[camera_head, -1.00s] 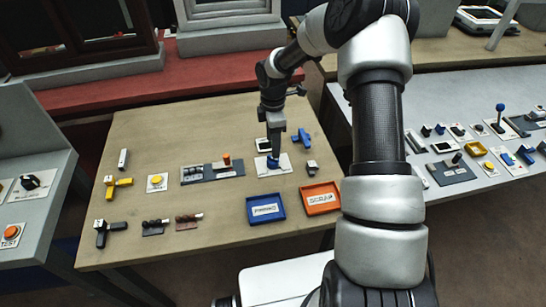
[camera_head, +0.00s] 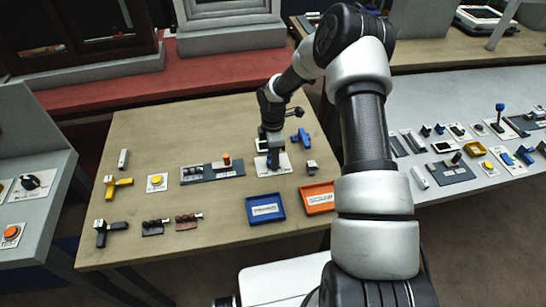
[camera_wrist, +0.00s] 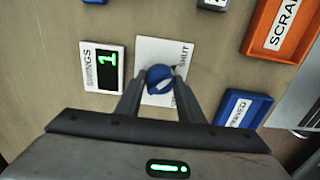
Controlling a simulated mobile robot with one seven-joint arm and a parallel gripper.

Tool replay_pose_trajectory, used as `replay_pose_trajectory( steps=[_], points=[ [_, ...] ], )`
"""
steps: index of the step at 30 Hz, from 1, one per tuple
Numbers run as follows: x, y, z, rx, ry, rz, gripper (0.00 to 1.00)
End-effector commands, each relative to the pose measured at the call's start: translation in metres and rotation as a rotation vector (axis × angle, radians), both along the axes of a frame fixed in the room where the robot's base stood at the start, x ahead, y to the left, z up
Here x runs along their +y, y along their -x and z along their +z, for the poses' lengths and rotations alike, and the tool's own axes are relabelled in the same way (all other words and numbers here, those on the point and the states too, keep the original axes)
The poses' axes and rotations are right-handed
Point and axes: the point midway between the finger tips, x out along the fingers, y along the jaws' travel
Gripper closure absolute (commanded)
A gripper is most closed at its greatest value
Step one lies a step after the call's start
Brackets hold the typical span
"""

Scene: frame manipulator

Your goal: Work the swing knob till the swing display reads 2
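The swing knob (camera_wrist: 160,79) is blue and sits on a white plate (camera_wrist: 165,48) with the word SHUT at its right edge. My gripper (camera_wrist: 159,76) has one finger on each side of the knob, and the knob fills the gap between them. The swing display (camera_wrist: 106,69), labelled SWINGS, is left of the plate in the wrist view and reads a green 1. In the head view my gripper (camera_head: 274,168) points down over the plate and hides the knob.
A blue tray (camera_head: 266,221) and an orange tray (camera_head: 318,211) lie near the table's front edge. A blue handle (camera_head: 301,137) and a small grey part (camera_head: 312,168) are right of the gripper. A grey panel (camera_head: 212,173) and yellow button (camera_head: 157,182) stand left.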

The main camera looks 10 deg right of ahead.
Motion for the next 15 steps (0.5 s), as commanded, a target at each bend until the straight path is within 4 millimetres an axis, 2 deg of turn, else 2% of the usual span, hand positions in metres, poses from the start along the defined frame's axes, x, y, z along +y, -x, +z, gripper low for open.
replay_pose_trajectory(
  steps=[8,15],
  points=[
    [0.0001,0.0000,-0.0002,0.000,0.000,-0.012,0.88],
    [0.0002,-0.0005,-0.0012,-0.002,0.001,-0.105,0.88]
  ],
)
